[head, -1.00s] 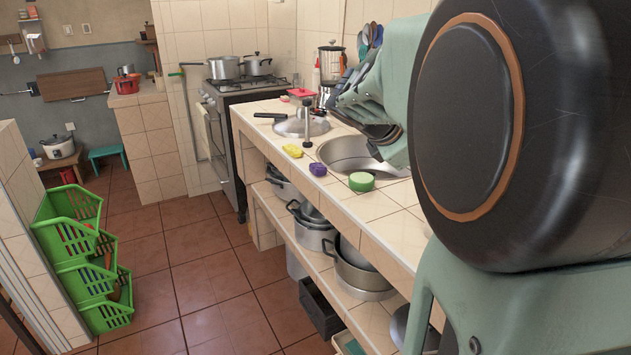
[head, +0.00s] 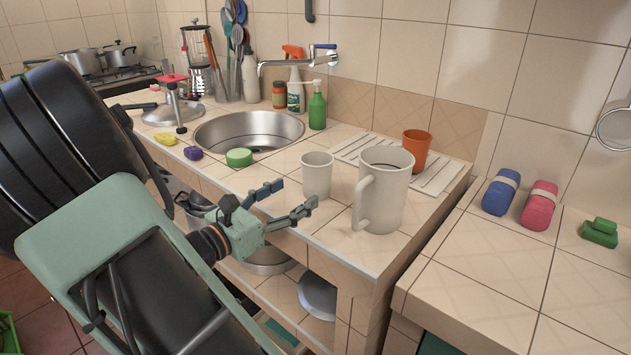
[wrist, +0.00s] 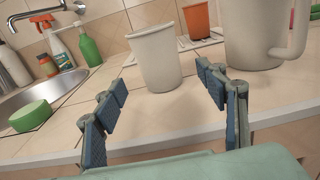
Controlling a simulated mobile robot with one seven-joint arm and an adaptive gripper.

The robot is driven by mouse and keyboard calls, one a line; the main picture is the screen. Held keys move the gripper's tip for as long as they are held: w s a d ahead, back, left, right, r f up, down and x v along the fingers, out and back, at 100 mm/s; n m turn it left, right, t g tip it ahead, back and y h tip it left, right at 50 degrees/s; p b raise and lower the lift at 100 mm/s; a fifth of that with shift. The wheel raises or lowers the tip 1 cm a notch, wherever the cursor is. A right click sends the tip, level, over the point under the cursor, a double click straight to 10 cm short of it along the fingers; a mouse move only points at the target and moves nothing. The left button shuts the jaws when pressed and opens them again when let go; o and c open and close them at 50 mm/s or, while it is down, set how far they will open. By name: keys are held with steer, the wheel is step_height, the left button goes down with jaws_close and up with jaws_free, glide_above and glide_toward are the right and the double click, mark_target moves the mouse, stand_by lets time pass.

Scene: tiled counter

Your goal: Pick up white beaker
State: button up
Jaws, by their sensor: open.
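The white beaker (head: 317,175) is a small handleless cup standing upright on the tiled counter, right of the sink. In the wrist view the beaker (wrist: 155,58) stands beyond my fingertips, between them and nearer the left one. My gripper (head: 291,199) is open and empty at the counter's front edge, in front of the beaker and apart from it. In the wrist view both fingers of my gripper (wrist: 161,92) show, spread wide.
A larger white mug (head: 384,190) with a handle stands close right of the beaker. An orange cup (head: 417,149) is behind it by a ridged drainer (head: 352,146). The sink (head: 248,132), green sponge (head: 239,157) and green bottle (head: 317,107) lie left. Bare tiles lie before the beaker.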

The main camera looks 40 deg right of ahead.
mark_target(306, 170)
steer(key=d, duration=0.2)
steer(key=d+b, duration=0.1)
steer(key=d, duration=0.4)
steer(key=shift+w+b, duration=0.3)
steer(key=shift+w, duration=0.1)
steer(key=c, duration=1.4)
steer(key=shift+o, duration=0.2)
steer(key=shift+r, duration=0.15)
steer(key=shift+r, duration=0.25)
step_height(306, 170, up, 3)
steer(key=shift+s+a+r+p, duration=0.1)
steer(key=shift+a+p, duration=0.05)
steer(key=shift+p, duration=0.9)
steer(key=s+a+r+p, duration=0.4)
steer(key=s+a+r, duration=0.4)
steer(key=s+r, duration=0.1)
steer(key=shift+s+a, duration=0.3)
steer(key=shift+s, duration=0.55)
